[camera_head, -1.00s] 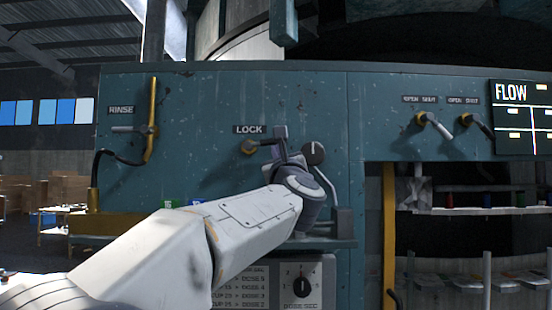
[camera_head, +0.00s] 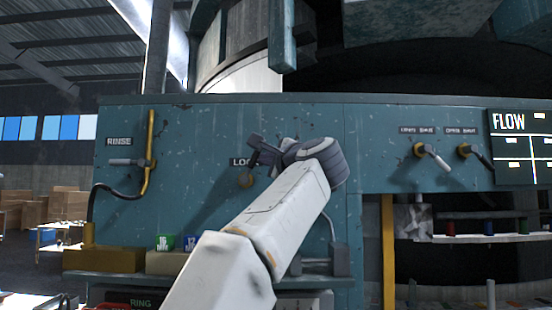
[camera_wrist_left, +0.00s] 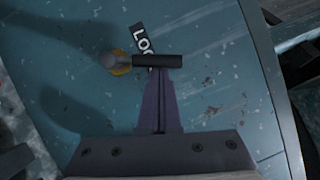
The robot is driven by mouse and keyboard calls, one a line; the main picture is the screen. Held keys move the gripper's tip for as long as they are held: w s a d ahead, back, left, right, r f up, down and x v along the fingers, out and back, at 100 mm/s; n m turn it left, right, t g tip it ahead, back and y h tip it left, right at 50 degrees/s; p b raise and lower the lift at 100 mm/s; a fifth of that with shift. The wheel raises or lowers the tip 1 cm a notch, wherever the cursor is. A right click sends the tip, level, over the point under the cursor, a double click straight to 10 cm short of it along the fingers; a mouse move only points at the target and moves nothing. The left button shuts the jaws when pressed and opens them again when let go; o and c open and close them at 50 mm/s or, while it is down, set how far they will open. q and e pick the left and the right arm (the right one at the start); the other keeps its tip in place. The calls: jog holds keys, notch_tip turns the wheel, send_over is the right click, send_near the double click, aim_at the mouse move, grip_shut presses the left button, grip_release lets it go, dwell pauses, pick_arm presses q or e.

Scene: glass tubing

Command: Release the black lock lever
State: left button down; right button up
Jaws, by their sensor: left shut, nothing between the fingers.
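The black lock lever (camera_wrist_left: 160,61) shows in the left wrist view as a short dark bar, lying across the picture beside its brass pivot (camera_wrist_left: 122,69). It partly covers the LOCK label (camera_wrist_left: 141,36). In the head view the label (camera_head: 240,162) is partly hidden, and the brass pivot (camera_head: 245,181) sits just below it. My left gripper (camera_wrist_left: 158,80) is shut and empty. Its fingertips meet the bar's lower edge in the wrist view; I cannot tell whether they touch it. In the head view my left gripper (camera_head: 264,151) hides much of the lever. My right gripper is not in view.
The teal panel (camera_head: 200,130) carries a RINSE lever (camera_head: 127,162) at left and two more levers (camera_head: 432,155) at right, near the FLOW display (camera_head: 509,122). Open panel lies left of the label.

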pick_arm(q)
jog(key=shift+s+a+r+n+g+p, duration=0.1)
jog(key=shift+a+r+n+g+p, duration=0.25)
jog(key=shift+n, duration=0.4)
jog(key=shift+a+r+n+g+p, duration=0.25)
jog(key=shift+a+n, duration=0.1)
jog(key=shift+n, duration=0.4)
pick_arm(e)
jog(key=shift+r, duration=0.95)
pick_arm(q)
jog(key=shift+a+r+p, duration=0.25)
jog(key=shift+a+p, duration=0.05)
jog(key=shift+a, duration=0.1)
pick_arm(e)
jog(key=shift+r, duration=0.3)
pick_arm(q)
jog(key=s+d+b, duration=0.2)
jog(key=s+d, duration=0.5)
jog(key=d, duration=0.2)
jog(key=shift+s+f, duration=0.2)
jog(key=shift+s, duration=0.1)
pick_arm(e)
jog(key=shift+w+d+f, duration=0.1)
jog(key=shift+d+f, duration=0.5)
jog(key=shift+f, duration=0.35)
pick_arm(q)
jog(key=shift+a, duration=0.1)
